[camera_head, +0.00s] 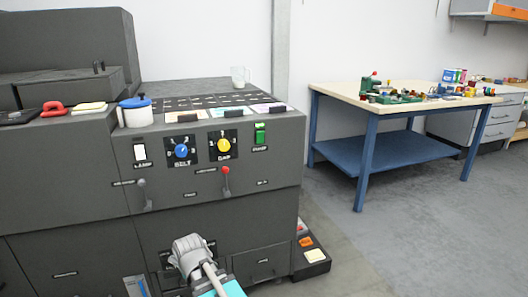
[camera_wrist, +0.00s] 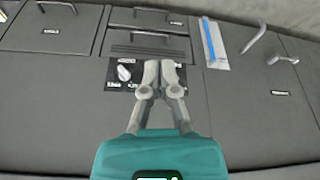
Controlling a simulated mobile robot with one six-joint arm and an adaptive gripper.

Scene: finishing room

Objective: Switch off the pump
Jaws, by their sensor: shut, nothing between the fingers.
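The green rocker switch (camera_head: 260,134) with a dark label under it, which seems to read PUMP, is at the right end of the grey machine's control row. Which way it is pressed is too small to tell. My gripper (camera_wrist: 161,70) is shut and empty in the wrist view, its fingertips in front of a black panel with a pale knob (camera_wrist: 124,73). In the head view my gripper (camera_head: 188,246) is low at the machine's front, below and left of the green switch and well apart from it.
Beside the switch are a yellow dial (camera_head: 223,146), a blue dial (camera_head: 181,151) and a white switch (camera_head: 140,154). A red-knobbed lever (camera_head: 226,182) and a grey lever (camera_head: 143,193) stick out below. A blue-legged table (camera_head: 318,92) stands right, with clear floor before it.

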